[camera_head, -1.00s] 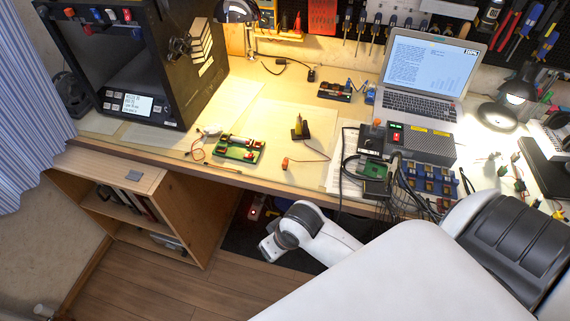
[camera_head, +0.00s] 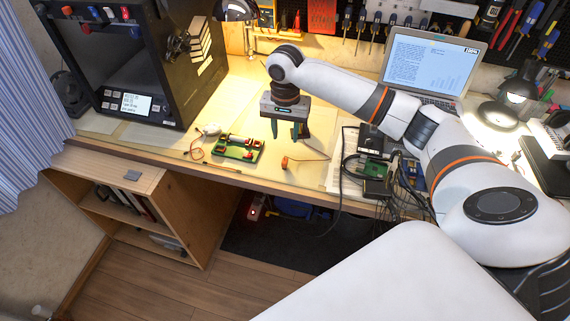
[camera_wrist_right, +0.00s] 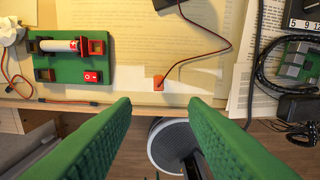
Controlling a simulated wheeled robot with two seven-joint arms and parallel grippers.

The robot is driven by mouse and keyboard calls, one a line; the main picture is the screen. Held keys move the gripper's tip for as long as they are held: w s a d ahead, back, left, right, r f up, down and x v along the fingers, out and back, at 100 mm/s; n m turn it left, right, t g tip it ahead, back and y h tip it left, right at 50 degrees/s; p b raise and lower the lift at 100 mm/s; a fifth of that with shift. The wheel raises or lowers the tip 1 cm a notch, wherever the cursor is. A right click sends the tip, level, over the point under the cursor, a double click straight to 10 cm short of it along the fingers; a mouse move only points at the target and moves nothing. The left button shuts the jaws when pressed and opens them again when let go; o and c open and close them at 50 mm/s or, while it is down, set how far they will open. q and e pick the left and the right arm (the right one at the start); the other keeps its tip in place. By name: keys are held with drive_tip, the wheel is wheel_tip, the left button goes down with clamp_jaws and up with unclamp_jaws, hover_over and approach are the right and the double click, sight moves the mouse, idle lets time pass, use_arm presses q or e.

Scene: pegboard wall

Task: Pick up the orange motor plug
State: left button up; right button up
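The orange motor plug (camera_head: 284,161) lies on the workbench near its front edge, with a thin wire running right from it. In the right wrist view the plug (camera_wrist_right: 158,82) lies just beyond the fingertips, centred between them, with its wire curving up to the right. My right gripper (camera_head: 285,137) points down above the bench, a little behind the plug in the head view. Its green fingers are wide apart with nothing between them, as the right wrist view also shows (camera_wrist_right: 160,102). My left gripper is in no view.
A green battery board (camera_head: 236,148) with a red switch sits left of the plug. Dark cables and a green circuit board (camera_head: 376,188) are to the right. A laptop (camera_head: 430,64) stands behind. The bench's wooden front edge (camera_head: 220,178) is close to the plug.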

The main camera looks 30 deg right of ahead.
sight(285, 160)
wheel_tip(285, 160, down, 12)
drive_tip(key=shift+w+r, duration=0.15)
idle(0.4)
drive_tip(key=shift+c, duration=0.6)
clamp_jaws()
